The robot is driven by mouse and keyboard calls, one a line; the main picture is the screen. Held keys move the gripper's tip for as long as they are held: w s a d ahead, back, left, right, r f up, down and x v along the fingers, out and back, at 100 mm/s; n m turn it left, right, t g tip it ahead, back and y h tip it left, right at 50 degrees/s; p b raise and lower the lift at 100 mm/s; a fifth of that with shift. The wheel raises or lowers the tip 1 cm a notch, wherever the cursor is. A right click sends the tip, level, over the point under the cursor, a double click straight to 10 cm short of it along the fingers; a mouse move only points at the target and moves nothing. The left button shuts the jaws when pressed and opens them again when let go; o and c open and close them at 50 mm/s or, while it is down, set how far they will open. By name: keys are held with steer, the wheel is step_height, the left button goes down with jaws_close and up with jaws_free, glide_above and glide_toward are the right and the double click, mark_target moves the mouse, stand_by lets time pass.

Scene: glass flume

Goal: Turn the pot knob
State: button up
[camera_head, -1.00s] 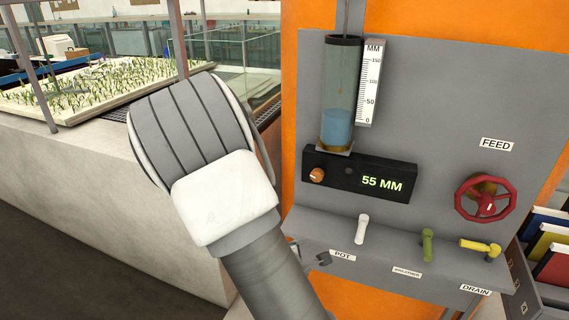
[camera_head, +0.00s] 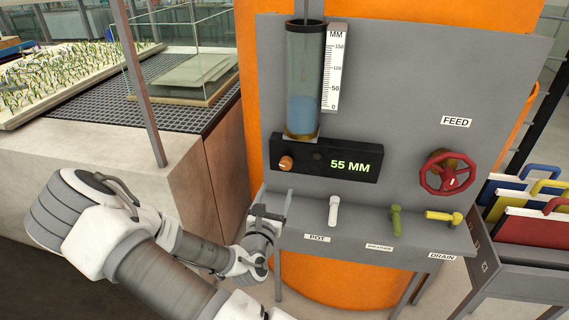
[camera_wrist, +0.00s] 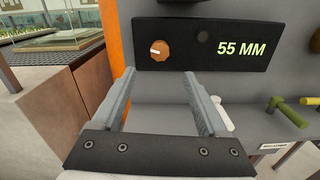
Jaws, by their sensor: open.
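An orange knob with a white mark (camera_head: 286,163) is at the left of the black display box (camera_head: 340,170), which reads 55 MM. The knob also shows in the wrist view (camera_wrist: 160,51), just beyond and between my fingertips. A white lever (camera_head: 333,210) stands on the ledge by the label POT (camera_head: 317,238); in the wrist view my right finger partly covers it. My gripper (camera_head: 273,203) is open and empty, a little below and in front of the orange knob; its fingers show in the wrist view (camera_wrist: 158,76). No touch on the knob is visible.
Right of the white lever are a green lever (camera_head: 396,221), a yellow lever (camera_head: 443,216) and a red FEED wheel (camera_head: 447,173). A clear tube with blue liquid (camera_head: 303,90) stands above the box. A concrete wall (camera_head: 110,165) is at left.

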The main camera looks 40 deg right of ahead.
mark_target(285, 167)
steer(key=p+x, duration=0.2)
steer(key=x, duration=1.1)
steer(key=shift+d, duration=0.1)
jaws_close()
